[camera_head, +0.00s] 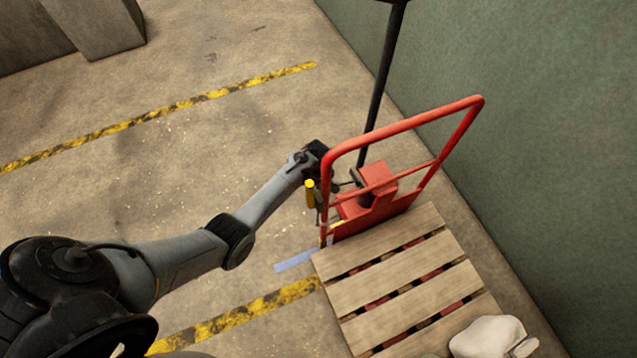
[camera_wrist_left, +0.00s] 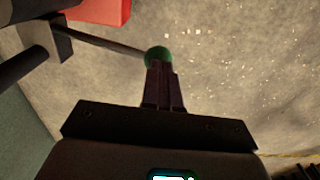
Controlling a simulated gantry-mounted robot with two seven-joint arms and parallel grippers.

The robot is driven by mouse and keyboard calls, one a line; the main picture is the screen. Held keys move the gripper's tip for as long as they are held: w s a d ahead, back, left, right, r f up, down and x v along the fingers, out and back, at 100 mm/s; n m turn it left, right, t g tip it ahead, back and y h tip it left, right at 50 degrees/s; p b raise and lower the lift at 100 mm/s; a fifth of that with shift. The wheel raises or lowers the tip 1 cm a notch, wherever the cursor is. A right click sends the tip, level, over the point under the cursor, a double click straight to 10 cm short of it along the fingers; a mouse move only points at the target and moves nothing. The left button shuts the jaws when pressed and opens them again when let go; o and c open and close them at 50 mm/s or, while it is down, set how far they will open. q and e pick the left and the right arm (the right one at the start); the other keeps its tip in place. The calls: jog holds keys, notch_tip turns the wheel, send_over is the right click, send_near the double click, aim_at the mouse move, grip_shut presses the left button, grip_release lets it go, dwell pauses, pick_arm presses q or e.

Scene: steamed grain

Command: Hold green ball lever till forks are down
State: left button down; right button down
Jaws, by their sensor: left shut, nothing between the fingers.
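The red pallet stacker (camera_head: 375,195) has a tubular red frame and stands against the end of a wooden pallet (camera_head: 390,290). The green ball (camera_wrist_left: 157,54) sits on the end of a thin dark lever (camera_wrist_left: 105,43) in the left wrist view. My left gripper (camera_wrist_left: 160,72) is shut with nothing between its fingers. Its fingertips are right at the ball and overlap its lower side in the picture; I cannot tell if they touch. In the head view my left arm reaches the left side of the red frame. The forks are hidden under the pallet. My right gripper is not in view.
A black upright handle (camera_head: 383,75) rises from the stacker. A yellow part (camera_head: 310,193) is on the frame's left side. The green wall (camera_head: 540,150) is close on the right. A white rounded object (camera_head: 492,338) is at the pallet's near end. Open floor lies left.

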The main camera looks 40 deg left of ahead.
pick_arm(q)
jog(key=shift+s+a+f, duration=0.1)
jog(key=shift+s+f, duration=0.1)
jog(key=shift+f, duration=0.25)
jog(key=shift+s+f, duration=0.2)
jog(key=shift+f, duration=0.25)
jog(key=shift+r, duration=0.1)
dwell(3.8)
notch_tip(320, 180, up, 11)
jog(key=p, duration=0.6)
jog(key=shift+p, duration=0.4)
jog(key=shift+f, duration=0.2)
